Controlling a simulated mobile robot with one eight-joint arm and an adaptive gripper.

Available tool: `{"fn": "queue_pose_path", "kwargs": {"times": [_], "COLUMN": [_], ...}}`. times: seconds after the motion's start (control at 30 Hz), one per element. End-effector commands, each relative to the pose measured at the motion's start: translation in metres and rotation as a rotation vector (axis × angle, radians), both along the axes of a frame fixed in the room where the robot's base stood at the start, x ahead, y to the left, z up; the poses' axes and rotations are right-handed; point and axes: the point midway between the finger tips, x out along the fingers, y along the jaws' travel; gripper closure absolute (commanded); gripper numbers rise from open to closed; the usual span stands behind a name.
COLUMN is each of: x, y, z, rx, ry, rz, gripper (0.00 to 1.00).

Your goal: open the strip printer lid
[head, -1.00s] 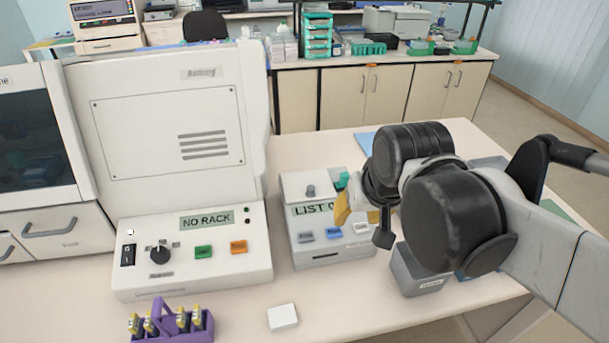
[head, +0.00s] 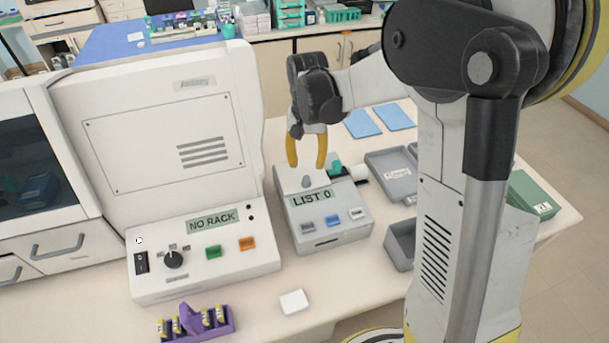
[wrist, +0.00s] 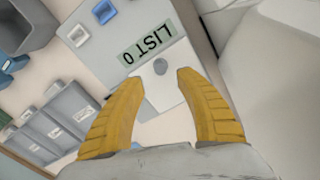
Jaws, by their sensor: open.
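The strip printer (head: 325,218) is a small grey-white box with a "LIST 0" display, several buttons and a front slot. Its lid (head: 291,182) is the pale top plate behind the display, lying flat, with a round grey knob (head: 306,182) on it. My gripper (head: 306,165) is open, its yellow fingers pointing down just above the lid. In the wrist view the knob (wrist: 160,67) shows between and slightly beyond the two fingertips (wrist: 153,75). I see no contact between the fingers and the knob. A teal part (head: 335,168) sits at the printer's right rear.
A large white machine (head: 210,240) reading "NO RACK" stands close on the left. Grey trays (head: 392,178) lie to the right. A purple rack (head: 222,327) with vials and a white block (head: 294,301) are in front. Blue sheets (head: 362,123) lie behind.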

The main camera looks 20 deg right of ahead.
Motion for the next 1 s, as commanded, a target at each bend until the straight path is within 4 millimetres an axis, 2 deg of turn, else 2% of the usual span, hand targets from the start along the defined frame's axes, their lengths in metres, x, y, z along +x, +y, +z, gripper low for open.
{"fn": "queue_pose_path", "kwargs": {"times": [0.1,0.3,0.5,0.73,0.77,0.8,0.9,1.0], "x": [0.000,0.000,0.000,0.000,0.000,0.000,0.000,0.000], "y": [0.000,0.000,0.000,0.000,0.000,0.000,0.000,0.000], "z": [-0.027,-0.058,-0.069,-0.069,-0.069,-0.069,-0.069,-0.069], "rx": [0.000,0.000,0.001,0.001,0.001,0.001,0.001,0.001], "ry": [-0.001,-0.001,-0.001,-0.001,-0.001,-0.001,-0.001,-0.001], "rz": [0.000,0.001,0.001,0.001,0.001,0.001,0.001,0.001], "gripper": [0.58,0.58,0.58,0.58,0.62,0.74,1.00,1.00]}}
